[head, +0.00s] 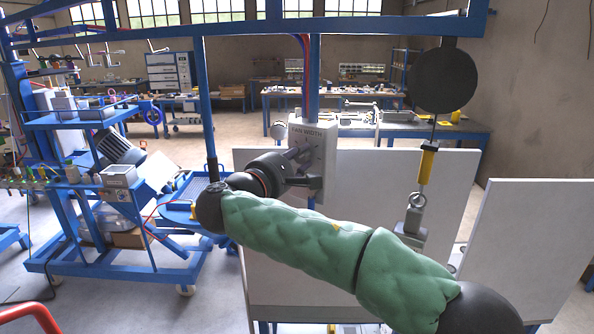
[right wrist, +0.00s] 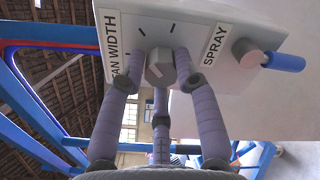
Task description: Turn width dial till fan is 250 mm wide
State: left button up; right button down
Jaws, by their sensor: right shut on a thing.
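The fan width dial (right wrist: 160,62) is a grey faceted knob with a pale mark, on a white control box (head: 325,150). Its "FAN WIDTH" label shows in both views, and dark tick marks surround the knob. My right gripper (head: 303,165) is at the box's front face. In the right wrist view its ribbed fingers (right wrist: 162,80) are closed around the dial. In the head view the gripper hides the dial. I cannot read a width value or see a spray fan. My left gripper is not in view.
Beside the dial is a "SPRAY" lever with a blue handle (right wrist: 285,60). White panels (head: 375,175) stand behind the box. A black disc (head: 443,80) and a yellow-handled hanging tool (head: 427,162) hang at right. A blue trolley (head: 75,122) stands at left.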

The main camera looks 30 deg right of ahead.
jog(key=m+b, duration=0.2)
jog(key=m, duration=0.1)
jog(key=m+b, duration=0.2)
jog(key=shift+s+d+f+m+b, duration=0.1)
jog(key=shift+s+m+b, duration=0.05)
jog(key=shift+m+b, duration=1.8)
jog(key=shift+m, duration=0.35)
jog(key=shift+f, duration=0.1)
jog(key=c, duration=0.9)
grip_release()
jog(key=shift+c, duration=0.2)
jog(key=shift+s+d, duration=0.1)
jog(key=shift+s, duration=0.05)
jog(key=shift+a, duration=0.35)
jog(key=v, duration=1.1)
jog(key=shift+a, duration=0.2)
